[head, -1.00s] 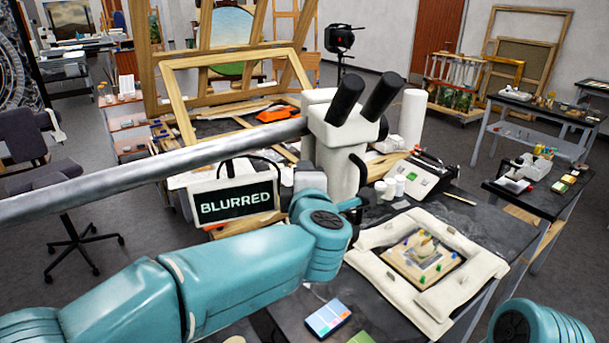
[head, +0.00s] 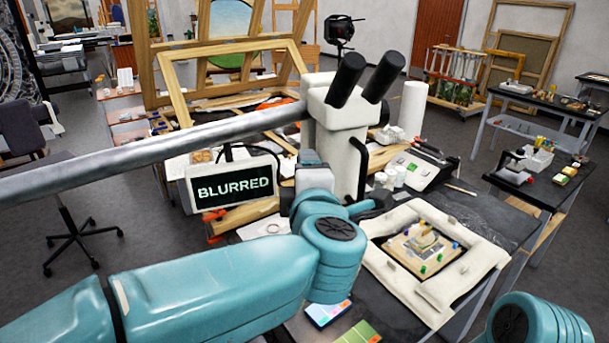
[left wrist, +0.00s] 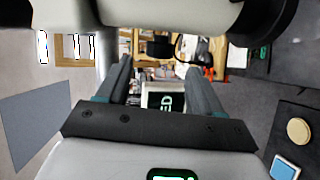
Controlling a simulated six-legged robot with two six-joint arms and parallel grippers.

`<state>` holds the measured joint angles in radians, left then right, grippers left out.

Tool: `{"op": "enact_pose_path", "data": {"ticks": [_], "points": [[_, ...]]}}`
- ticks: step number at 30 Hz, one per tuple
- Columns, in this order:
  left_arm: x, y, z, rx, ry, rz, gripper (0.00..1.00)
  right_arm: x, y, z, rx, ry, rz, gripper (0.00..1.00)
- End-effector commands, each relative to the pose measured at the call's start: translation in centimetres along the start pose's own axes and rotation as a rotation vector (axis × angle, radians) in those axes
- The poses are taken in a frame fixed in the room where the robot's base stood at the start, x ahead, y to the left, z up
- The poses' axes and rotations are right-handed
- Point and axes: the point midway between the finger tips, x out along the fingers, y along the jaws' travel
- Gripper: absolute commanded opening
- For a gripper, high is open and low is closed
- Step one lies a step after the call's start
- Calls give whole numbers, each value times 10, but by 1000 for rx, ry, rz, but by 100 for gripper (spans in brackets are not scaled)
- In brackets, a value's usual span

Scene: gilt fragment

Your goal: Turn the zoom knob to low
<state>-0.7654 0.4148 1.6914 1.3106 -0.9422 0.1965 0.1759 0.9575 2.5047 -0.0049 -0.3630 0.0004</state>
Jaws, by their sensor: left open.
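The microscope (head: 340,118) is cream white with two black eyepieces, on a long grey boom arm. A small screen (head: 232,189) beside it reads BLURRED; it also shows in the left wrist view (left wrist: 163,101), between my fingers. I cannot clearly make out the zoom knob or its setting. In the head view my left arm's teal links stand in front of the microscope's lower part and hide the fingers. In the left wrist view my left gripper (left wrist: 159,65) is open and empty, close under a pale body with a black end (left wrist: 272,18). My right gripper is out of view.
A padded white frame (head: 470,262) around a small board with coloured pegs lies on the dark bench, right of the microscope. A white box-shaped device (head: 416,172) and small white jars (head: 391,178) stand behind it. Colour cards (head: 326,312) lie at the front.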

Motion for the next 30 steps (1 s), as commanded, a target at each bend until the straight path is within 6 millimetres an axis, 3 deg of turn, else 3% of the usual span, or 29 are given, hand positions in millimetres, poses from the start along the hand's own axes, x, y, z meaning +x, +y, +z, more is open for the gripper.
{"op": "enact_pose_path", "data": {"ticks": [6, 12, 18, 30], "points": [[-58, -3, 1, 0, -4, 3, 66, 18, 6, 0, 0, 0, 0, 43], [-91, -2, 0, 1, -1, 1, 66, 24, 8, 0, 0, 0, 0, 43], [-101, -1, 0, 1, 1, -1, 66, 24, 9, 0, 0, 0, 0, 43], [-101, 1, 2, -48, -8, 8, 67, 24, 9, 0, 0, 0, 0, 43]]}}
